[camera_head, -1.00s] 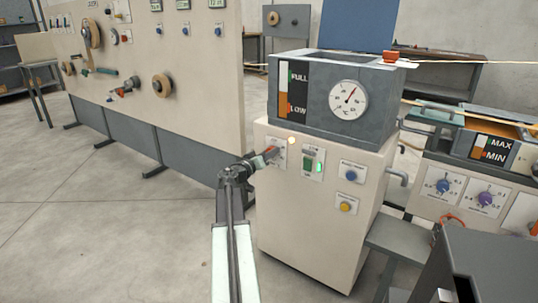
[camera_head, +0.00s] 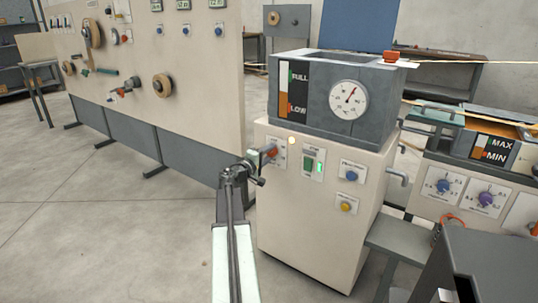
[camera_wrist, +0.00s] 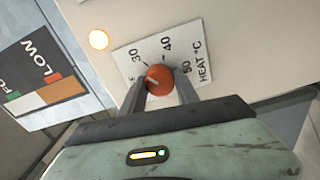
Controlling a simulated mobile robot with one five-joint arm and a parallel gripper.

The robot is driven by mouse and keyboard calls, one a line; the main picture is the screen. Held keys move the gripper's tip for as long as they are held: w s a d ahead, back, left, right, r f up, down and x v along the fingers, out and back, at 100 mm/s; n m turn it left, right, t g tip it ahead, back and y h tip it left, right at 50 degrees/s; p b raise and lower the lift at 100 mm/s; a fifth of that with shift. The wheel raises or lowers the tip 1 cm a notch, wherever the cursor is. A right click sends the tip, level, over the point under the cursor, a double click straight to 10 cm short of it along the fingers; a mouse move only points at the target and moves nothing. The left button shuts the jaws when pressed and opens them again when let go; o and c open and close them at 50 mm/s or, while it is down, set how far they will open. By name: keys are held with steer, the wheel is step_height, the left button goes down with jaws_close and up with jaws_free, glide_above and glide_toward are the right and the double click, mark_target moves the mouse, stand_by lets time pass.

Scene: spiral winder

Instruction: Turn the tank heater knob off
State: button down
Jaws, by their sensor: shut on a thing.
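The tank heater knob (camera_wrist: 159,78) is a round orange-red knob with a short pale mark on its face. It sits on a white dial plate (camera_wrist: 192,48) printed 30, 40, 50 and HEAT °C; part of the lettering at its left end is hidden. In the wrist view my gripper (camera_wrist: 160,86) has a finger on either side of the knob and is shut on it. The exact setting of the mark is hard to tell. In the head view my gripper (camera_head: 262,160) reaches the left part of the cream cabinet front (camera_head: 305,215).
A lit orange lamp (camera_wrist: 98,40) is beside the dial. The grey tank (camera_head: 330,110) with a gauge stands above. A green-lit switch (camera_head: 313,164), a blue knob (camera_head: 351,175) and a yellow button (camera_head: 346,207) lie to the right. Open floor is at left.

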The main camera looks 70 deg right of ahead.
steer(key=n, duration=0.5)
steer(key=shift+w+n, duration=0.1)
steer(key=shift+n, duration=2.5)
steer(key=c, duration=0.9)
jaws_free()
